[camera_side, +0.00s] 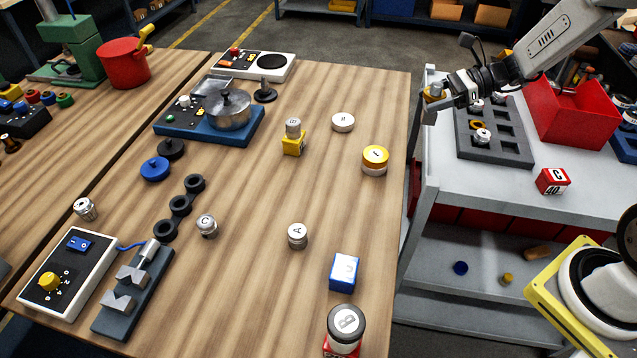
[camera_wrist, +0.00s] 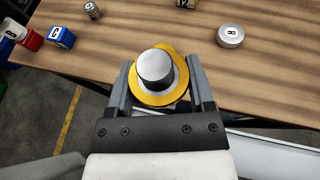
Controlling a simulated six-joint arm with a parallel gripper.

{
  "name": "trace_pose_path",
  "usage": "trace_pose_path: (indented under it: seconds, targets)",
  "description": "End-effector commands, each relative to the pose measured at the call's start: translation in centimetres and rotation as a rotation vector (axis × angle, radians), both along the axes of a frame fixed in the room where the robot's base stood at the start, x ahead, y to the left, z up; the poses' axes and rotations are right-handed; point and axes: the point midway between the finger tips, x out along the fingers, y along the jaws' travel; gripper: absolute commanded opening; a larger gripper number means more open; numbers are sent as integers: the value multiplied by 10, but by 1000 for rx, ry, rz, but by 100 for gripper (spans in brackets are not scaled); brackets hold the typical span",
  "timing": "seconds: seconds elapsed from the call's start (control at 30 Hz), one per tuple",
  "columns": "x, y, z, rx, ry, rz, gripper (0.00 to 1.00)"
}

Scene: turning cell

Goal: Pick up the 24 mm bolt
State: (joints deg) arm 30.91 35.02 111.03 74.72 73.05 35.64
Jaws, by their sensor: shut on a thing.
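My gripper (camera_side: 436,103) is above the cart's left edge in the side view, shut on a bolt-like piece (camera_side: 434,91). In the wrist view the piece is a silver cylinder (camera_wrist: 156,68) standing up from a wide yellow flange (camera_wrist: 157,98). The flange sits between the two fingers of my gripper (camera_wrist: 159,86). I cannot read any size mark on it, and its lower part is hidden. It appears held clear of the surfaces below.
A dark grey tray (camera_side: 513,149) with pockets and several small parts is on the cart (camera_side: 461,184), beside a red bin (camera_side: 585,125). A red cube (camera_side: 552,181) sits nearer. The wooden table (camera_side: 370,215), left of the cart, carries discs, knobs, blocks and devices.

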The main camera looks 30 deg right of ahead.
Motion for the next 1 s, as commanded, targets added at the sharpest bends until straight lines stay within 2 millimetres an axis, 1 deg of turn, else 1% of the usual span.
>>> trace_pose_path:
  seconds: [0.1, 0.27, 0.83, 1.0]
  targets:
    - [-6, 1, 4, 0, -2, 0, 0]
    - [-11, 2, 6, 0, -2, 1, 0]
    - [-11, 2, 6, 0, -2, 2, 0]
    - [-11, 8, 6, 1, -2, 12, 0]
